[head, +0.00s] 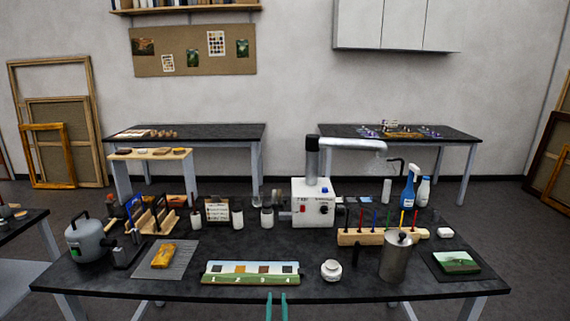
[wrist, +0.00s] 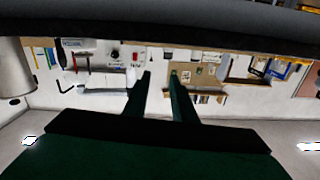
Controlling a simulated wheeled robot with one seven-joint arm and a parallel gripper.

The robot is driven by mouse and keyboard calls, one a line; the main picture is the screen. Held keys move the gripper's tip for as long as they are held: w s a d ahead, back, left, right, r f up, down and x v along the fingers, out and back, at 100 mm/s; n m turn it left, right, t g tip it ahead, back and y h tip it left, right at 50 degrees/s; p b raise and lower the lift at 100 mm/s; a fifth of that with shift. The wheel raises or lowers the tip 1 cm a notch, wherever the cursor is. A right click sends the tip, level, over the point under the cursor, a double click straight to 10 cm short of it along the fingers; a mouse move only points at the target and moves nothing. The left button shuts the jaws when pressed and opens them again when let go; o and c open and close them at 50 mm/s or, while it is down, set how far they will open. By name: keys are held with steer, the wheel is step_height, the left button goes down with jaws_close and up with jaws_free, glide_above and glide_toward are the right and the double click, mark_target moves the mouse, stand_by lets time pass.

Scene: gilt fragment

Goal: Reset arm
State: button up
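My gripper (head: 276,296) shows at the bottom middle of the head view as two teal fingers with a gap between them, in front of the table's near edge. In the wrist view, my gripper (wrist: 160,77) has two dark green fingers standing apart with nothing held between them. The wrist picture looks upside down, with the room's wall and furniture inverted. A gilt fragment (head: 162,255) lies on a grey mat (head: 181,262) at the left of the table. The rest of my arm is out of the head view.
The black worktable (head: 330,288) holds a long painted strip (head: 252,273), a white jar (head: 331,269), a metal canister (head: 396,258), a wooden tool rack (head: 352,237), a white fume unit (head: 313,203), a grey pot (head: 86,243) and a small landscape painting (head: 457,261). Its front edge is near my gripper.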

steer(key=s+a+f, duration=0.1)
steer(key=s+f, duration=0.3)
steer(key=s, duration=0.6)
steer(key=s+f+m+g, duration=0.1)
steer(key=s+f, duration=0.3)
steer(key=s, duration=0.5)
steer(key=s+a+f, duration=0.1)
steer(key=s+f, duration=0.3)
steer(key=s, duration=0.6)
steer(key=s+d+r, duration=0.1)
steer(key=s+r, duration=0.1)
steer(key=s, duration=0.6)
steer(key=s+d+r+n+g, duration=0.1)
steer(key=s+d+r, duration=0.1)
steer(key=s, duration=0.7)
steer(key=s+d+r, duration=0.1)
steer(key=s+r, duration=0.2)
steer(key=s, duration=0.6)
steer(key=shift+s+d+r+n, duration=0.25)
steer(key=shift+d+r+n, duration=0.05)
steer(key=shift+w, duration=0.1)
